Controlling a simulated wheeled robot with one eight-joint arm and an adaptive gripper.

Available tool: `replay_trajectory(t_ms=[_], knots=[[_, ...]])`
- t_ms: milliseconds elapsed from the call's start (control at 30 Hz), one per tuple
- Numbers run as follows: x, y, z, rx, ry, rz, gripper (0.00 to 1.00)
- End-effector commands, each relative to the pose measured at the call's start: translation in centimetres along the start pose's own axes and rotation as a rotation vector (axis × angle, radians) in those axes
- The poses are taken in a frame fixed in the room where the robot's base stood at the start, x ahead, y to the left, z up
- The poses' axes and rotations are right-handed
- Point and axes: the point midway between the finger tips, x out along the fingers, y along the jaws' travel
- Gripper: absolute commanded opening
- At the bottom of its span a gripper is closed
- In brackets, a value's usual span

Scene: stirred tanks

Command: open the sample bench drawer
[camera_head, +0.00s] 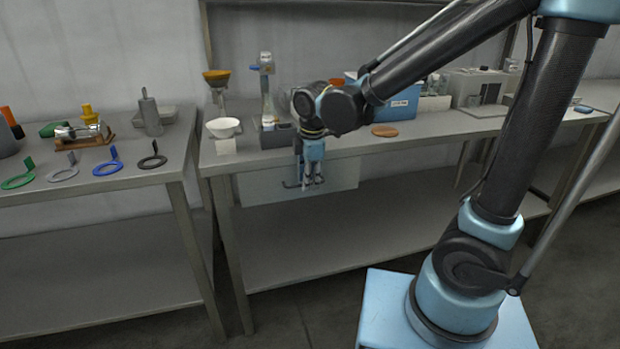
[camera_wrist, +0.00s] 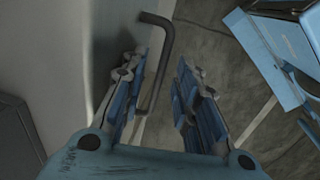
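The sample bench drawer has a pale front (camera_head: 262,188) below the bench top in the head view. It looks near flush with the bench; a small gap cannot be ruled out. Its dark bar handle (camera_head: 290,185) is partly hidden by my gripper (camera_head: 314,183), which points down in front of the drawer. In the wrist view my gripper (camera_wrist: 160,95) has its two fingers spread apart. The bent handle bar (camera_wrist: 167,45) runs down into the space between them, nearer the left finger. I cannot tell whether that finger touches it.
The sample bench top (camera_head: 435,130) carries a white bowl (camera_head: 223,127), a blue box (camera_head: 400,100) and a brown disc (camera_head: 384,131). A second table (camera_head: 130,180) with coloured rings stands at left. A lower shelf (camera_head: 350,225) lies under the drawer. Floor in front is clear.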

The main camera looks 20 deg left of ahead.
Motion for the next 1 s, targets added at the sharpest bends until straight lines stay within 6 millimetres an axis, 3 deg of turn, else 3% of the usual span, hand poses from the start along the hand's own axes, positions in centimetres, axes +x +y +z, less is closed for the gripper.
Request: replay_trajectory(t_ms=[133, 233, 267, 667, 867, 1000], knots=[[0.0, 0.0, 0.0, 0.0, 0.0, 0.0, 0.26], [0.0, 0.0, 0.0, 0.0, 0.0, 0.0, 0.03], [0.0, 0.0, 0.0, 0.0, 0.0, 0.0, 0.0], [-0.2, -0.7, 0.0, -0.001, 0.0, 0.001, 0.0], [-0.8, -3.6, 0.0, -0.003, 0.001, 0.001, 0.0], [-1.3, -6.7, 0.0, -0.005, 0.001, 0.0, 0.0]])
